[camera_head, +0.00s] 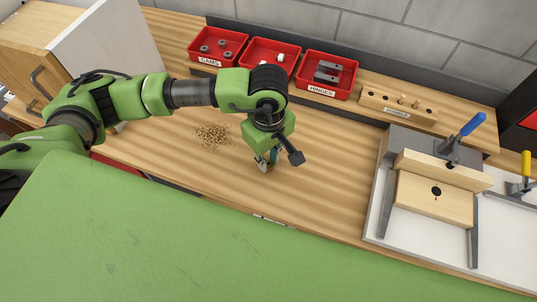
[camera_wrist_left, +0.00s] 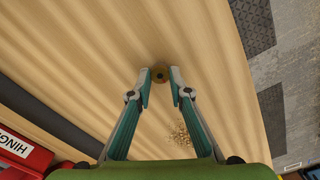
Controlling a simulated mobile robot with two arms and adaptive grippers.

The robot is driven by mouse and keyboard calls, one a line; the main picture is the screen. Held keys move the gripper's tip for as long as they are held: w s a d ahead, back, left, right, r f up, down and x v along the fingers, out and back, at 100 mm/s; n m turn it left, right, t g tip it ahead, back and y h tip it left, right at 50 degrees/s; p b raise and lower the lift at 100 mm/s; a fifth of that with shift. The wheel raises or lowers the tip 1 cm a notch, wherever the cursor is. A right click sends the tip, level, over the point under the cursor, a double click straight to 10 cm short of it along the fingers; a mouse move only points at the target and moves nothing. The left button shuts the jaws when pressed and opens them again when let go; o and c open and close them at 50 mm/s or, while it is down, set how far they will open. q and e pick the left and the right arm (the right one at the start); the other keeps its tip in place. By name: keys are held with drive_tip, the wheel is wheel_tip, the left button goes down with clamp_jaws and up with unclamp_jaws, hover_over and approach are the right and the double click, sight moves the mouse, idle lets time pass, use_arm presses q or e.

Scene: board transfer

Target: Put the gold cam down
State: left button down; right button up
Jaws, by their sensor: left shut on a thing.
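My left gripper (camera_head: 268,163) points down at the wooden bench top (camera_head: 320,185), in the middle of the head view. In the left wrist view its two teal fingers (camera_wrist_left: 160,76) are shut on the gold cam (camera_wrist_left: 159,72), a small round piece with a dark centre at the fingertips. The fingertips are low over the bench; I cannot tell whether the cam touches the wood. The cam is not clearly visible in the head view, where the gripper hides it. My right gripper is not in view.
A red bin labelled CAMS (camera_head: 218,45), a middle red bin (camera_head: 270,56) and a HINGES bin (camera_head: 325,73) stand behind. A dowel block (camera_head: 398,105) is beside them. Sawdust (camera_head: 213,135) lies left of the gripper. A clamped board (camera_head: 433,200) is at right. Bench between is clear.

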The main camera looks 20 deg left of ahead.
sight(269, 163)
use_arm(q)
drive_tip(key=shift+f+b, duration=0.2)
drive_tip(key=shift+b, duration=0.1)
drive_tip(key=c, duration=1.9)
unclamp_jaws()
drive_tip(key=shift+r, duration=0.1)
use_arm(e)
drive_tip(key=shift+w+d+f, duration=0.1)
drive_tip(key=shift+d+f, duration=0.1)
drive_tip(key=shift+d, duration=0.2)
use_arm(q)
drive_tip(key=shift+r, duration=0.15)
wheel_tip(269, 163, up, 12)
drive_tip(key=b, duration=0.3)
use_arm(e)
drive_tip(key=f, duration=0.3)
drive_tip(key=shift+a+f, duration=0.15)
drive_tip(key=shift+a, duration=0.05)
